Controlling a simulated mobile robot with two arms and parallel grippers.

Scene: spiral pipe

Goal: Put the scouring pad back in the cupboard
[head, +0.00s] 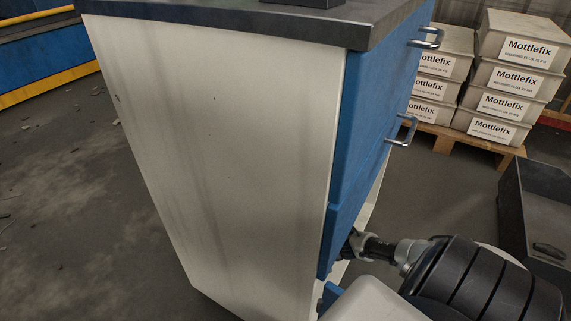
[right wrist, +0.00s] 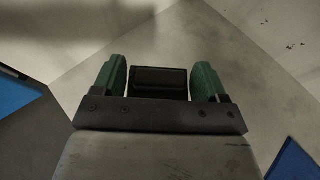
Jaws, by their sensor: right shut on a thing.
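The cupboard (head: 225,130) has a pale, stained side panel and a blue front with metal handles. It fills the middle of the head view, and its lower front is open. My right arm reaches into that opening from the right. The right gripper is mostly hidden there by the cupboard's front edge. In the right wrist view, the right gripper (right wrist: 160,84) has green fingers, shut on a dark, flat-faced block (right wrist: 160,78), which I take for the scouring pad. Pale panels surround it; I cannot tell whether the block touches them. My left gripper is not in view.
Stacked pale Mottlefix boxes (head: 516,83) stand on a wooden pallet (head: 470,143) at the back right. The floor left of the cupboard is mostly clear.

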